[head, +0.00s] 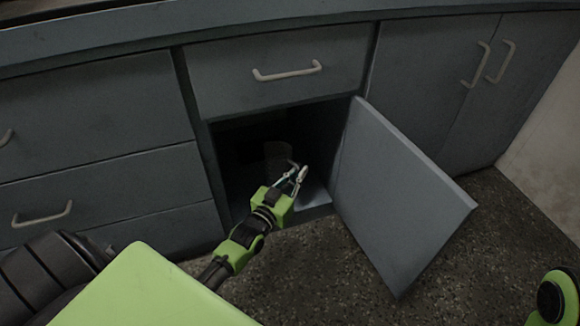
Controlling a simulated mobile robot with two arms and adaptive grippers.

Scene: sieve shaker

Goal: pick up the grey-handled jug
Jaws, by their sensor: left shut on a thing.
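The grey-handled jug (277,151) is a dim, dark shape inside the open lower cupboard, and its outline is hard to make out in the shadow. My left gripper (294,172) reaches in at the cupboard's mouth and is shut on the jug at its near side. The gripper hides the handle and part of the jug's lower body. The jug looks about upright. My right gripper is not in view.
The cupboard door (395,200) stands wide open on the right, jutting out over the speckled floor (310,275). A closed drawer (280,70) is just above the opening. More closed drawers (95,160) are at the left and closed doors (470,80) at the right.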

